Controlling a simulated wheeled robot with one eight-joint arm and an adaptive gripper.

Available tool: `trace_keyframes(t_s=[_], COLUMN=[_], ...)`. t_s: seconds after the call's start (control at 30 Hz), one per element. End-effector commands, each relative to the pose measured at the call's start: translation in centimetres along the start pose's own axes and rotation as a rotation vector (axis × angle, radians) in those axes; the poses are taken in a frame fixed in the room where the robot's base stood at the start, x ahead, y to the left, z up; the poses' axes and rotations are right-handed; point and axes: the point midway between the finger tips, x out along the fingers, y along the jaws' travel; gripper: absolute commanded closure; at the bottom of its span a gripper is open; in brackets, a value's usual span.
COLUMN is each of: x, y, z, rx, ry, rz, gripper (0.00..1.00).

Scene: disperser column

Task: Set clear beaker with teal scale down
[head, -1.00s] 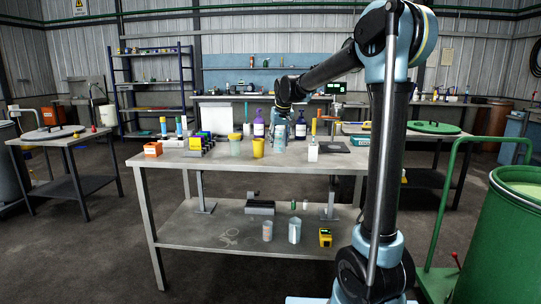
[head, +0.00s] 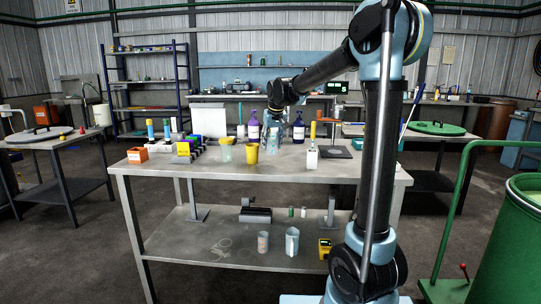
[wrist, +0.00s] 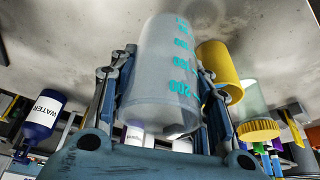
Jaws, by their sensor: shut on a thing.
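The clear beaker with the teal scale (wrist: 160,88) fills the middle of the wrist view, between the two fingers of my gripper (wrist: 165,72). My gripper is shut on its sides. In the head view my gripper (head: 273,128) is over the back half of the grey workbench (head: 225,170). The beaker there is pale and partly hidden by the gripper, just right of a yellow cup (head: 251,154). I cannot tell whether its base touches the bench top.
Beside the yellow cup is a clear yellow-lidded jar (head: 225,153). The front strip of the bench top is clear. A green drum (head: 510,250) is at the right.

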Motion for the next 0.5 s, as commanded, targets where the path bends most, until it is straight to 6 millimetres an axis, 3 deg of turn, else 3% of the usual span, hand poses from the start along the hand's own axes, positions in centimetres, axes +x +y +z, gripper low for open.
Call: trace_keyframes(t_s=[0.5], x=[4.2], y=[0.1], z=[1.8], rx=[0.001], ry=[0.000], rz=[0.000], gripper=[0.82])
